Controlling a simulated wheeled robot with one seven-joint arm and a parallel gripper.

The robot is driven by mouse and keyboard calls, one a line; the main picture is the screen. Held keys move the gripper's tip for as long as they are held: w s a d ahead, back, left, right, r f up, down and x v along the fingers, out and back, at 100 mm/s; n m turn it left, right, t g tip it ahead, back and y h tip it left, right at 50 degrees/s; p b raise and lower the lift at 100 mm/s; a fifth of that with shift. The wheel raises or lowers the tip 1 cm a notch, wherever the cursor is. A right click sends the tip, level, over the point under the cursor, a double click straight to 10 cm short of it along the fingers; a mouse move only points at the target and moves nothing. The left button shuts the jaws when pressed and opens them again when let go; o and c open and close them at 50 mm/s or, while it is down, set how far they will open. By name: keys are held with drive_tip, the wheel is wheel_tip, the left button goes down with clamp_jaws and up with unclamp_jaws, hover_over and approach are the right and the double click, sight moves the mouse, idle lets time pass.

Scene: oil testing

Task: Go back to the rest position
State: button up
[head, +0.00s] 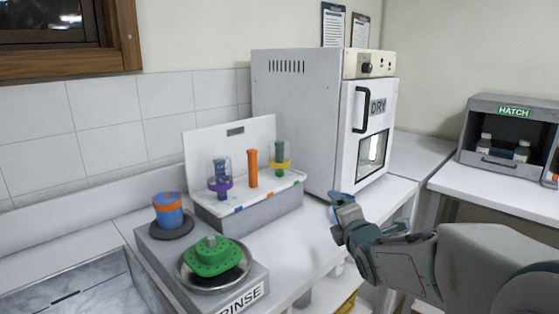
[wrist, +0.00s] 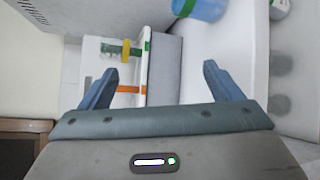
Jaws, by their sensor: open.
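My gripper (head: 340,212) is at the right of the counter in the head view, in front of the white DRY oven (head: 290,115). In the wrist view its two blue fingers (wrist: 160,82) are spread wide with nothing between them. The forearm reaches in from the lower right of the head view. A blue translucent cup (wrist: 200,8) stands on the counter at the top of the wrist view, beyond the fingers; in the head view the gripper largely hides that spot.
A rack (head: 250,222) holds an orange tube (head: 252,168) and two clear-topped tubes, with purple and yellow collars. The RINSE unit (head: 242,300) carries a green perforated piece (head: 212,256) and a blue-orange jar (head: 168,211). A HATCH box (head: 513,112) stands right. A sink (head: 85,290) is front left.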

drive_tip(key=s+f+m+g+h+p, duration=0.2)
drive_tip(key=s+m+g+p, duration=0.6)
drive_tip(key=s+m, duration=1.5)
drive_tip(key=s+g, duration=0.4)
drive_tip(key=shift+s+d+g+p, duration=0.2)
drive_tip(key=shift+d+g+p, duration=0.1)
drive_tip(key=shift+g, duration=0.1)
